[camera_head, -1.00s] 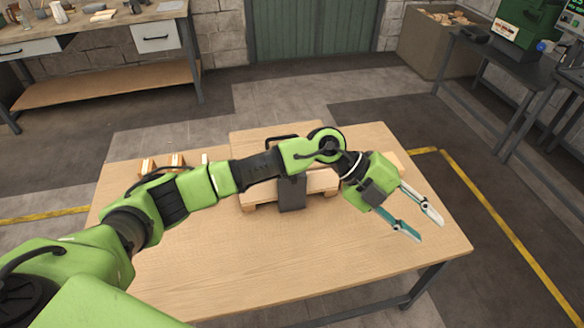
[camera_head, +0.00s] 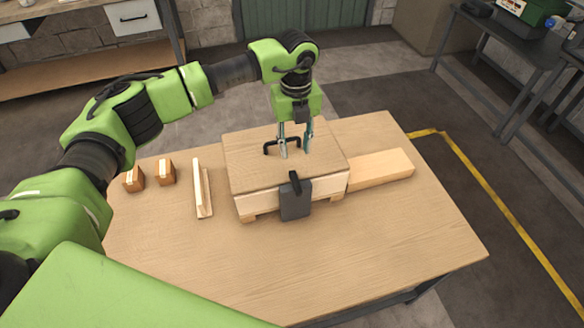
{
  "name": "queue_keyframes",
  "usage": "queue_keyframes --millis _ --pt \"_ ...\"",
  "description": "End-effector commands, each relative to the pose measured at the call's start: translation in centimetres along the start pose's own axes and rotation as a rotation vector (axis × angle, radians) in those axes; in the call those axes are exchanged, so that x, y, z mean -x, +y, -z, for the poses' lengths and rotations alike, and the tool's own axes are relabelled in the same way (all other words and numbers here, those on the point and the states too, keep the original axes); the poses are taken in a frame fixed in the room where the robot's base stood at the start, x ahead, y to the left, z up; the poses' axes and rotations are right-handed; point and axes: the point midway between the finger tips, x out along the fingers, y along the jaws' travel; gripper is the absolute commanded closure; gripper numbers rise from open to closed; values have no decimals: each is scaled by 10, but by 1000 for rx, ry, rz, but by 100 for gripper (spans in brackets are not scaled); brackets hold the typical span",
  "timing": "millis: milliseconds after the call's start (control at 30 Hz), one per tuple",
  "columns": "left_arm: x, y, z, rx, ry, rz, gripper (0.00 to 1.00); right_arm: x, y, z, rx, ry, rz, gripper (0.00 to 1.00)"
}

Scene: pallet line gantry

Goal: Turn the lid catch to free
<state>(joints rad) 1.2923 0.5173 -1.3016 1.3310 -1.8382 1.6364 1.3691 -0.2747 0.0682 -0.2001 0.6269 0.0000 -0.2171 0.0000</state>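A wooden box with a flat lid (camera_head: 252,165) stands on the table. A black handle (camera_head: 268,149) is on top of the lid. The lid catch (camera_head: 295,184) is a short black lever at the lid's front edge, above a dark grey plate (camera_head: 296,203) on the box front. The lever stands roughly upright in the picture, its upper end over the lid. My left gripper (camera_head: 295,153) points down over the lid beside the handle, behind the catch. Whether the fingertips touch the lid is unclear. My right gripper is not in view.
Two small wooden blocks (camera_head: 166,172) and an upright wooden strip piece (camera_head: 198,188) stand left of the box. A long wooden block (camera_head: 382,168) lies to its right. The front of the wooden table (camera_head: 300,270) is clear.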

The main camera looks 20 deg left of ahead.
Motion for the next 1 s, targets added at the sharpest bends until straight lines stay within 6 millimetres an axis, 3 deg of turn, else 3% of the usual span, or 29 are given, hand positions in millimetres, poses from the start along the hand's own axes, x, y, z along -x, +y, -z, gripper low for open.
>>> queue_keyframes --millis 333,467,633,767,1000 --pt "-63 0 2 0 6 -3 68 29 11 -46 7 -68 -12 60" --pt "-90 0 2 -1 5 -2 68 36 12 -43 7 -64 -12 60" --pt "-117 0 2 -1 4 0 68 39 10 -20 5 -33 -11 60" --pt "-128 0 2 -1 3 0 68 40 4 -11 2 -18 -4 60" --pt "-133 0 1 -3 2 1 68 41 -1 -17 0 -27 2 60"
